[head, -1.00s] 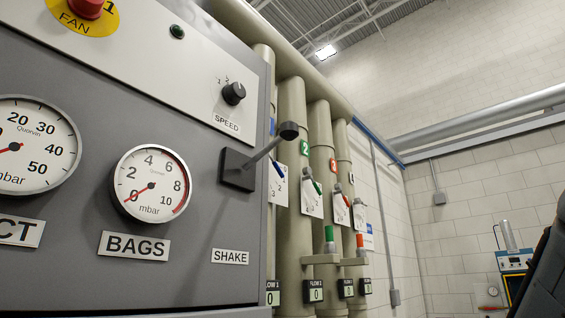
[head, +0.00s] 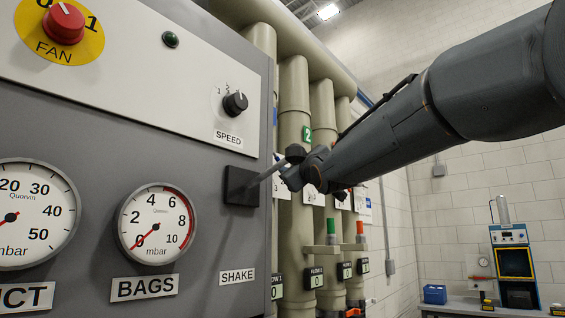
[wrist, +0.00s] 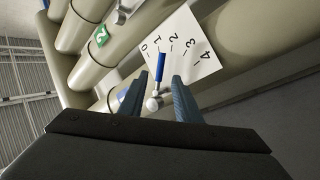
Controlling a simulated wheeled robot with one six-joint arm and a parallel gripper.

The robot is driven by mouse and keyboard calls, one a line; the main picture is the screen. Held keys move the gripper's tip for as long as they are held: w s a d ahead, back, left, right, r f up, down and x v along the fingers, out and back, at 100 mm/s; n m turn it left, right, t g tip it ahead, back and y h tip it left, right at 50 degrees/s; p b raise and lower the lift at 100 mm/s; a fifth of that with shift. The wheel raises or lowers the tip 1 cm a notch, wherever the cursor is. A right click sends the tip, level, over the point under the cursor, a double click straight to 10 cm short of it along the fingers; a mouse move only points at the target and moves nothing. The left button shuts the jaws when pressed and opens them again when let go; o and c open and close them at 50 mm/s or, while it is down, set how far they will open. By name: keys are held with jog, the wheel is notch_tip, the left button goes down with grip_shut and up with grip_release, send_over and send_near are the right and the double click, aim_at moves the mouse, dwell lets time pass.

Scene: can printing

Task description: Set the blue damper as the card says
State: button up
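The blue damper's lever (wrist: 160,68) shows in the wrist view, with its blue handle pointing close to the 1 mark of a white scale plate (wrist: 200,65) numbered 0 to 4. My gripper (wrist: 157,80) is open, with one finger on each side of the lever and visible gaps between. In the head view my gripper (head: 288,174) is at the first pipe, partly behind the shake lever's knob, and the blue damper is mostly hidden. I cannot make out a readable card; a small white and blue sheet (head: 365,210) hangs farther back.
The shake lever (head: 268,172) juts from the grey cabinet (head: 90,115) close to my gripper. Other pipes carry dampers; a green "2" label (head: 307,133) marks one. Flow displays (head: 316,278) below read 0. A bench with instruments (head: 510,265) stands back right.

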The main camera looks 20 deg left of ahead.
jog(key=p+x, duration=0.4)
jog(key=x, duration=0.3)
jog(key=shift+w+f, duration=0.1)
jog(key=shift+w, duration=0.05)
grip_shut()
